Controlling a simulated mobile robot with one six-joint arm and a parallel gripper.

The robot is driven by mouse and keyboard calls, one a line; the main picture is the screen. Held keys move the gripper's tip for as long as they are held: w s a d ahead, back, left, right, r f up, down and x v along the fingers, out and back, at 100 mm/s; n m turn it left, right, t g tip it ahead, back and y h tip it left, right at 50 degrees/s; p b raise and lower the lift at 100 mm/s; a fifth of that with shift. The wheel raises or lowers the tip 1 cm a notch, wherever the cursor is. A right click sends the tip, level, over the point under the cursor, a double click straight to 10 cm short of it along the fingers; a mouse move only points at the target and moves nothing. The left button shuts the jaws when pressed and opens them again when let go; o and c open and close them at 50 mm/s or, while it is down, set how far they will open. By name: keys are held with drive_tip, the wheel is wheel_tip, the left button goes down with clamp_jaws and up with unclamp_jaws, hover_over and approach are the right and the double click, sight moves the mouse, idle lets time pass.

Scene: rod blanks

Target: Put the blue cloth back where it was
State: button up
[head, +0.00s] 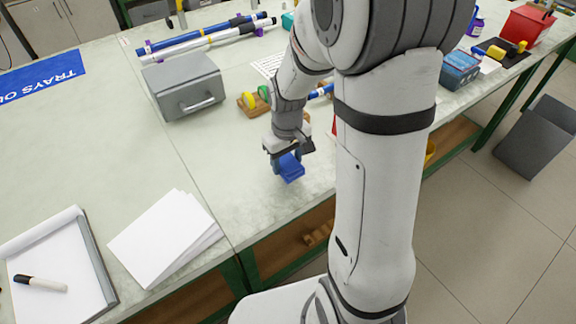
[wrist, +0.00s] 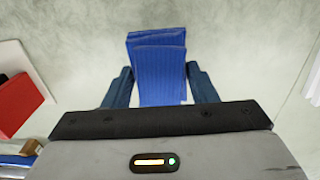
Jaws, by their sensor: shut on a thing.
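The blue cloth (head: 290,168) is a small folded blue piece at the end of my arm, over the pale bench top near its front edge. In the wrist view the cloth (wrist: 158,68) shows ribbed layers between the two dark fingers. My gripper (head: 288,152) is shut on the cloth, and it also shows in the wrist view (wrist: 160,88). I cannot tell whether the cloth touches the bench. My arm hides part of the bench to the right.
Blue and white rods (head: 205,36) lie behind. A red container (head: 525,27) stands far right. Bench around the cloth is clear.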

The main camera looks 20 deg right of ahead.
sight(288, 160)
drive_tip(key=shift+f, duration=1.35)
drive_tip(key=shift+f, duration=0.25)
drive_tip(key=o, duration=0.9)
drive_tip(key=shift+r, duration=0.1)
drive_tip(key=shift+o, duration=0.2)
